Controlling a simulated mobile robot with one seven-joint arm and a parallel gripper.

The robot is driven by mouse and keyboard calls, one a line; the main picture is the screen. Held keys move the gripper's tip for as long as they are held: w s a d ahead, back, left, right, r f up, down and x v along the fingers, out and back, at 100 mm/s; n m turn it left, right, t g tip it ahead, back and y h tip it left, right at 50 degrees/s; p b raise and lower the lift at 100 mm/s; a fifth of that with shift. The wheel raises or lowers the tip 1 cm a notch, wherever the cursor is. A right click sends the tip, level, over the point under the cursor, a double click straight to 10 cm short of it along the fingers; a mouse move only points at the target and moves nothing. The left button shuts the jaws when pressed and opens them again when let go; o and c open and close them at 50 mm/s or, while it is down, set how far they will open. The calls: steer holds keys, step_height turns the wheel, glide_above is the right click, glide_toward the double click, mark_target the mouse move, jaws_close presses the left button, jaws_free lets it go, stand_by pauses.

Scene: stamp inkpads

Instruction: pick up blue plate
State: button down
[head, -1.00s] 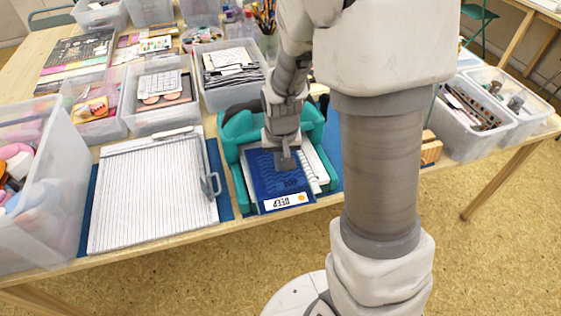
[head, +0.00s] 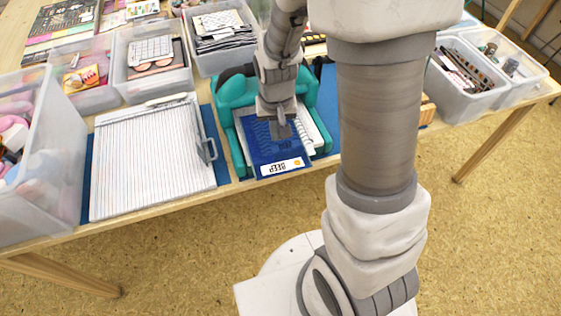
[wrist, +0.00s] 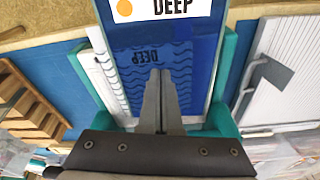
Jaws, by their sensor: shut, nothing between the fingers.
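The blue plate (head: 274,157) lies on a white platform in the teal machine (head: 227,97) near the table's front edge. It has an embossed wave pattern and a white label reading "DEEP" with an orange dot. It also shows in the wrist view (wrist: 195,60), with the label at the top. My gripper (head: 283,137) points down over the plate's middle. In the wrist view its fingers (wrist: 161,75) are together with nothing between them. I cannot tell whether the fingertips touch the plate.
A white paper trimmer (head: 150,155) lies on a blue mat left of the machine. A clear bin (head: 40,160) stands at the far left. Clear boxes (head: 150,65) line the back. Another clear box (head: 465,85) stands at the right, with a wooden block (head: 427,110) nearer the machine.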

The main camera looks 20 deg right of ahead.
mark_target(281, 167)
steer(key=s, duration=0.2)
steer(key=s+a, duration=0.1)
steer(key=s, duration=0.4)
steer(key=shift+s+a+r, duration=0.1)
steer(key=shift+s+a, duration=0.1)
steer(key=shift+a, duration=0.1)
steer(key=shift+w+f+b, duration=0.2)
steer(key=shift+f+b, duration=0.15)
steer(key=shift+b, duration=0.4)
steer(key=shift+s+a+b, duration=0.1)
steer(key=shift+s+b, duration=0.05)
steer(key=shift+b, duration=0.4)
steer(key=s+b, duration=0.1)
steer(key=b, duration=0.3)
steer(key=shift+s+a, duration=0.1)
steer(key=shift+a, duration=0.1)
steer(key=shift+s+r+b, duration=0.2)
steer(key=shift+s+b, duration=0.35)
steer(key=shift+b, duration=0.35)
steer(key=shift+r, duration=0.1)
